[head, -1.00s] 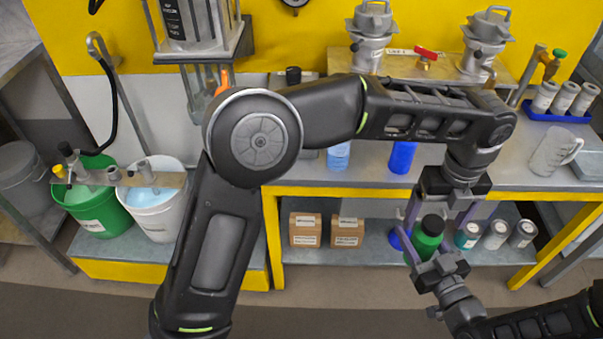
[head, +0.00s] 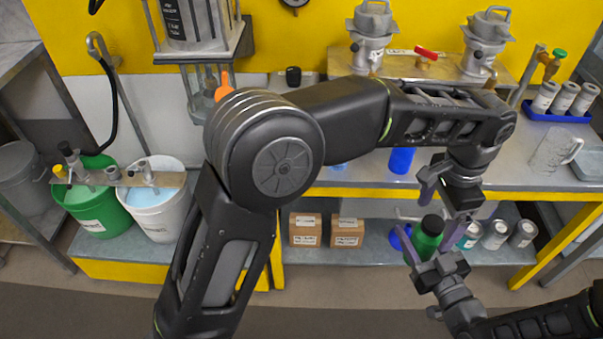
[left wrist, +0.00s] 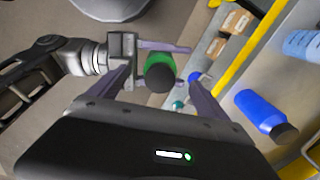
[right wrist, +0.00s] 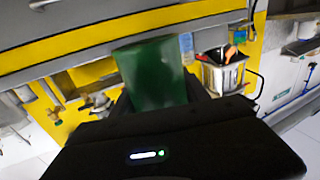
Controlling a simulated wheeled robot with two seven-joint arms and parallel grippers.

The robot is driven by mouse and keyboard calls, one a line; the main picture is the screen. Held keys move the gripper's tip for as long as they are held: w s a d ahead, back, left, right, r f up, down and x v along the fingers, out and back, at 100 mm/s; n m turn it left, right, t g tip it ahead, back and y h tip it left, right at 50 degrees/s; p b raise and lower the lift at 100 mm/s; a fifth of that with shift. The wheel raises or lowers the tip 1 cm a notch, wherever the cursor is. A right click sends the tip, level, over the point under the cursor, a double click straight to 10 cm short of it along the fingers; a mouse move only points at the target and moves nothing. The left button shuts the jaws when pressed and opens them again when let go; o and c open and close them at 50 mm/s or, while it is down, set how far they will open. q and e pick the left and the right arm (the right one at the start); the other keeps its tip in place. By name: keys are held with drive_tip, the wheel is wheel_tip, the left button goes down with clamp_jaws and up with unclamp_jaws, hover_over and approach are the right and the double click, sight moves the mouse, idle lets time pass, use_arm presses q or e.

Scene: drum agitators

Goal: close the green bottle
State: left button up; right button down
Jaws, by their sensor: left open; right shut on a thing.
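The green bottle (head: 428,238) is upright in front of the bench's right part, with a dark cap (head: 432,223) on its top. How tightly the cap sits cannot be told. My right gripper (head: 430,252) is shut on the bottle's body; the green body fills the middle of the right wrist view (right wrist: 152,75). My left gripper (head: 447,207) is open above the bottle, its fingers apart and turned at an angle. In the left wrist view, the dark cap (left wrist: 160,78) lies between the open fingers' lines without visible contact.
The bench (head: 350,180) stands behind, with a blue bottle (head: 401,160) and a clear jug (head: 553,150). Its lower shelf (head: 375,250) bears two cardboard boxes (head: 347,232) and several small jars (head: 495,235). A green bucket (head: 95,208) and a white bucket (head: 155,205) stand at left.

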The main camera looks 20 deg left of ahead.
use_arm(q)
drive_tip(key=n, duration=0.3)
drive_tip(key=shift+n, duration=0.3)
drive_tip(key=n, duration=0.5)
wheel_tip(320, 180, up, 7)
drive_tip(key=shift+f, duration=0.15)
use_arm(e)
drive_tip(key=shift+f+b, duration=0.9)
drive_tip(key=shift+f, duration=0.1)
use_arm(q)
drive_tip(key=w+a+f+n, duration=0.1)
drive_tip(key=a+f, duration=0.3)
drive_tip(key=a, duration=0.6)
drive_tip(key=w+a+f+n, duration=0.1)
drive_tip(key=a+f, duration=0.3)
drive_tip(key=a, duration=0.6)
drive_tip(key=w+a+f+n, duration=0.2)
drive_tip(key=a+f, duration=0.2)
drive_tip(key=a, duration=0.6)
drive_tip(key=shift+w+a+f, duration=0.15)
drive_tip(key=shift+w+a, duration=0.1)
drive_tip(key=shift+a, duration=0.15)
